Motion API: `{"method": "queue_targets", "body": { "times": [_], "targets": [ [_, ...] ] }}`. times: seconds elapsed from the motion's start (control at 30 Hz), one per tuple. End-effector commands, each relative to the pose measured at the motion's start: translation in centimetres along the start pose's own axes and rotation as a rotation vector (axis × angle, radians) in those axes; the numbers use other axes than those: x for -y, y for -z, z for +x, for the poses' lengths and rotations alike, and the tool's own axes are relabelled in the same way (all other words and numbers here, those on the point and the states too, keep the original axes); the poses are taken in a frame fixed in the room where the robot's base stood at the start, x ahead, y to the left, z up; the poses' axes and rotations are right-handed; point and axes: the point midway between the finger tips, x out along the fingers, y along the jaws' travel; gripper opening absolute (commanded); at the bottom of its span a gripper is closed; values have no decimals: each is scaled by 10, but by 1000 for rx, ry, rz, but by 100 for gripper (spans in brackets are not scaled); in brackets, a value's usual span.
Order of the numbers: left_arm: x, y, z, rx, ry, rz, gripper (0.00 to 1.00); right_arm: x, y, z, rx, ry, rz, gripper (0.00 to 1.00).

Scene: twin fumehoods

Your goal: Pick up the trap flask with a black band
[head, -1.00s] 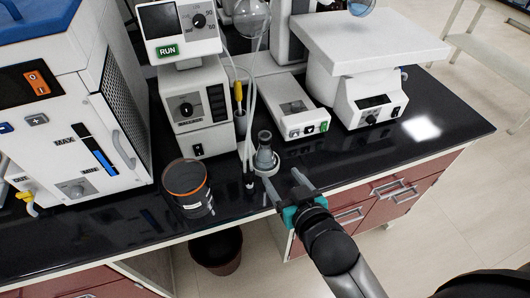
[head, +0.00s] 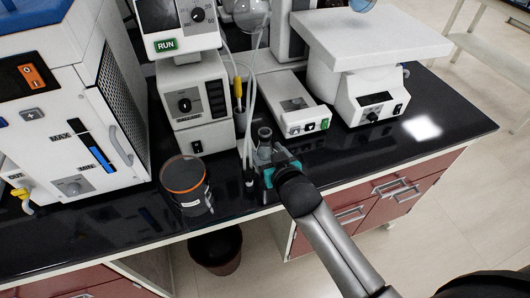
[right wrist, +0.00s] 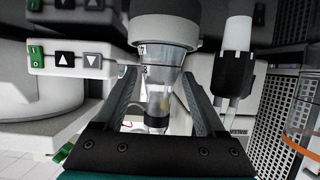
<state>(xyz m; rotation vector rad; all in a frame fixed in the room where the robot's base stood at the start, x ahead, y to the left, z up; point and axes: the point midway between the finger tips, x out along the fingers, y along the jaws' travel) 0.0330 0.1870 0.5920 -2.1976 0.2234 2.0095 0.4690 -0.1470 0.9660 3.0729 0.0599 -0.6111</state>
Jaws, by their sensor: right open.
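The trap flask (head: 264,143) stands upright on the black bench in the head view, a small clear vessel with a grey upper part. In the right wrist view the trap flask (right wrist: 158,98) shows clear glass under a wide grey top, with a black band low on it. My right gripper (head: 272,155) is open at the flask and partly hides its lower part. In the right wrist view the fingers of the right gripper (right wrist: 160,78) stand on either side of the glass. I cannot tell whether they touch it. My left gripper is not in view.
Tubes and a black-ended fitting (head: 249,178) stand close left of the flask. An orange-rimmed dark jar (head: 187,188) is further left. A flat white device (head: 300,108) is behind, and a white balance-like unit (head: 365,105) is right. The bench is clear at front right.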

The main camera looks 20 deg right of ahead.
Motion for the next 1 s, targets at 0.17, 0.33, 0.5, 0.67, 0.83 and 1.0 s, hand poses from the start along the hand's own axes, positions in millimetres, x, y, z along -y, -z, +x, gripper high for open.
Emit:
{"method": "queue_targets", "body": {
  "times": [0.17, 0.33, 0.5, 0.67, 0.83, 1.0],
  "targets": [
    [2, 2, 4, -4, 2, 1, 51, 0, -1, 17, -1, 1, 1, 72],
    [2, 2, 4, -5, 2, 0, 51, 0, -1, 20, 0, 1, 1, 72],
    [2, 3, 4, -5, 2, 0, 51, 0, -1, 19, 0, 1, 1, 67],
    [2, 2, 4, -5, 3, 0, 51, 0, -1, 19, 1, 1, 1, 49],
    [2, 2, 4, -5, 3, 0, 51, 0, -1, 19, 1, 1, 1, 30],
    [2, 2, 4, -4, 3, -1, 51, 0, -1, 19, 1, 0, 1, 10]
  ]
}}
